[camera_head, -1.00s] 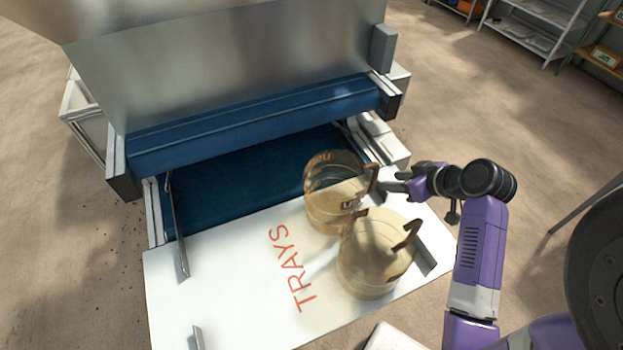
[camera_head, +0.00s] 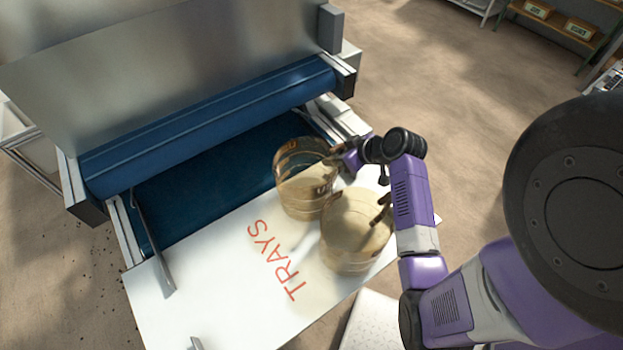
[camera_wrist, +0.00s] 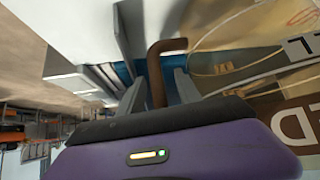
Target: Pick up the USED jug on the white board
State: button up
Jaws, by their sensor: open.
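Two tan see-through jugs stand upright on the white board lettered TRAYS (camera_head: 225,290). The farther jug (camera_head: 298,195) has a brown band with partly hidden letters. The nearer jug (camera_head: 355,235) stands just in front of it, and its lettering is not readable here. My gripper (camera_head: 340,161) is at the handle side of the farther jug. In the wrist view my open gripper (camera_wrist: 160,88) has a brown handle (camera_wrist: 158,68) between its fingers, with no clear grip on it.
The machine's blue roller (camera_head: 215,125) and dark blue belt (camera_head: 200,180) lie behind the board, with metal side rails (camera_head: 150,245). The nearer jug stands close to my arm. The board's left part is clear. Shelves (camera_head: 555,30) stand far off at top right.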

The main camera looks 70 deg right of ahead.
grip_shut()
dwell(1.4)
